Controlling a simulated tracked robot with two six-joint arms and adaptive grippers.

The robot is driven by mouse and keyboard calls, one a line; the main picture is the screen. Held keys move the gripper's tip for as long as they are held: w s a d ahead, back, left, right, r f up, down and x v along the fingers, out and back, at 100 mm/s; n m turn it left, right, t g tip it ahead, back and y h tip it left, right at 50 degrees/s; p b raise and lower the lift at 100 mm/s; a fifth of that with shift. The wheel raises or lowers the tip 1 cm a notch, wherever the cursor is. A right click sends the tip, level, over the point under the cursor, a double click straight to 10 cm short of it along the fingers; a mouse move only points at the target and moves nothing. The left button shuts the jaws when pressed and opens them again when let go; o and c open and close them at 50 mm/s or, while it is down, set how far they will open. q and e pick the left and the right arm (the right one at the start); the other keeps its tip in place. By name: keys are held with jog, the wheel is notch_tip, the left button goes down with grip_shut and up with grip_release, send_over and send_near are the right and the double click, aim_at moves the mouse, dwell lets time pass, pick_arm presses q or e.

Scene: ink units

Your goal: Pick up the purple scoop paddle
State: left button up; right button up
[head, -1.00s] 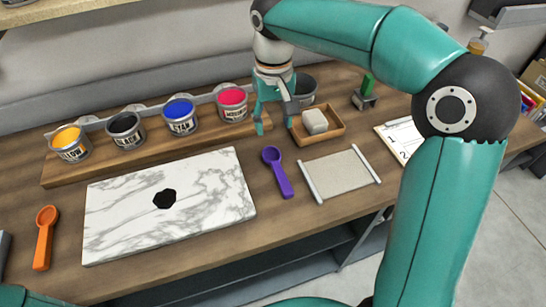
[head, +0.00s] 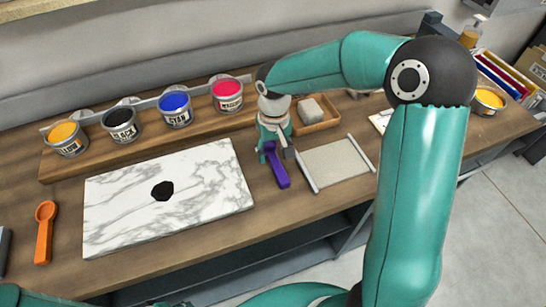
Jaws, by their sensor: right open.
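The purple scoop paddle (head: 279,176) lies on the wooden bench between the marble slab and the framed mesh screen. Its handle points toward the bench's front edge. My right gripper (head: 274,158) is open and low over the paddle's upper part, with its fingers around that end. The paddle's bowl is mostly hidden by the gripper, and I cannot tell whether the fingers touch it. My left gripper is not in view.
A marble slab (head: 215,178) with a black ink blob is to the left. An orange scoop (head: 44,235) lies at far left. Several ink cans, including a red one (head: 227,95), stand on a wooden riser behind. A screen (head: 335,164) and wooden tray (head: 328,119) are close on the right.

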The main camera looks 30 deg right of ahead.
aim_at(274, 159)
jog(key=shift+f, duration=1.25)
grip_shut()
notch_tip(274, 159, up, 20)
jog(key=shift+d, duration=0.1)
jog(key=c, duration=0.9)
grip_release()
grip_shut()
